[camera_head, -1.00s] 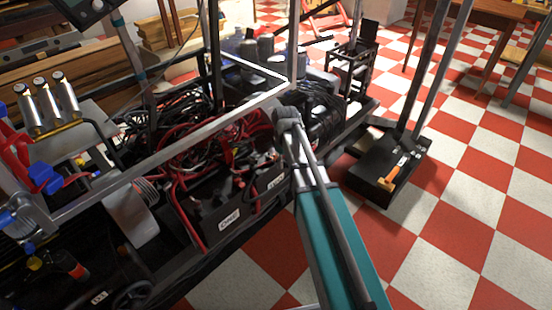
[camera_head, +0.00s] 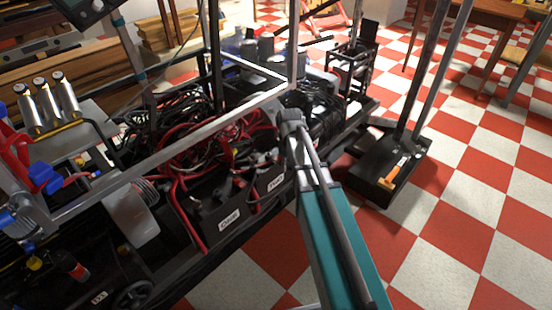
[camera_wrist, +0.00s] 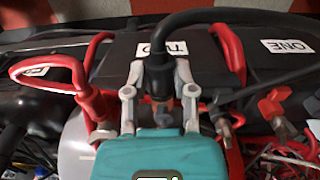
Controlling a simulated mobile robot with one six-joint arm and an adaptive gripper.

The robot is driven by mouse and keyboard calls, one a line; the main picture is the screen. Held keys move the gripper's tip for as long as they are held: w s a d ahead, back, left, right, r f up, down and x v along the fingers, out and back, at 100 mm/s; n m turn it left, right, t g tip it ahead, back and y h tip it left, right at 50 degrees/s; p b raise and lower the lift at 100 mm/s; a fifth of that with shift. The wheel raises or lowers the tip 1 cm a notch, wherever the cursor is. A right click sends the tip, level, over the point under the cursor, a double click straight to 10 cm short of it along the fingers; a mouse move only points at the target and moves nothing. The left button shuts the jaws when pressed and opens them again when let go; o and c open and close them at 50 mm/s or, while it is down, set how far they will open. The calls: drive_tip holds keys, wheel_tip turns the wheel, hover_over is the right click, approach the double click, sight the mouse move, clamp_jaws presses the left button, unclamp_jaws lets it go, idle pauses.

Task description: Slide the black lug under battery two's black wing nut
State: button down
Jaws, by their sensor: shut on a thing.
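My gripper (camera_wrist: 160,82) is at the centre of the wrist view, its two grey fingers shut on the black lug (camera_wrist: 160,88) at the end of a thick black cable (camera_wrist: 185,18). The cable rises and bends away to the upper right. Battery two (camera_wrist: 120,62) is the dark box behind the fingers, with a white TWO label partly covered by the cable. A small metal-and-dark terminal piece (camera_wrist: 225,128) stands right of the right finger, apart from the lug. I cannot tell whether it is the black wing nut.
A red cable (camera_wrist: 45,62) loops down left of the gripper. Another red cable (camera_wrist: 230,48) passes on the right. Battery one's label (camera_wrist: 287,46) and a red wing nut (camera_wrist: 275,102) are farther right. Tangled wires crowd the lower right.

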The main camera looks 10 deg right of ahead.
drive_tip(key=shift+r, duration=0.1)
drive_tip(key=shift+s+d+r+p, duration=0.15)
drive_tip(key=shift+s+r+p, duration=0.05)
drive_tip(key=shift+r+p, duration=0.55)
drive_tip(key=shift+s+d+r+p, duration=0.1)
drive_tip(key=shift+s+r+p, duration=0.1)
drive_tip(key=shift+r+p, duration=0.55)
drive_tip(key=shift+r+p, duration=0.2)
drive_tip(key=shift+p, duration=0.1)
drive_tip(key=s+a+f+b, duration=0.3)
drive_tip(key=a, duration=0.4)
drive_tip(key=shift+s+a+f+b, duration=0.15)
drive_tip(key=shift+a+f+b, duration=0.1)
drive_tip(key=shift+f+b, duration=0.15)
drive_tip(key=shift+r, duration=0.1)
idle(0.5)
drive_tip(key=shift+w+a, duration=0.85)
drive_tip(key=shift+w, duration=0.3)
idle(1.2)
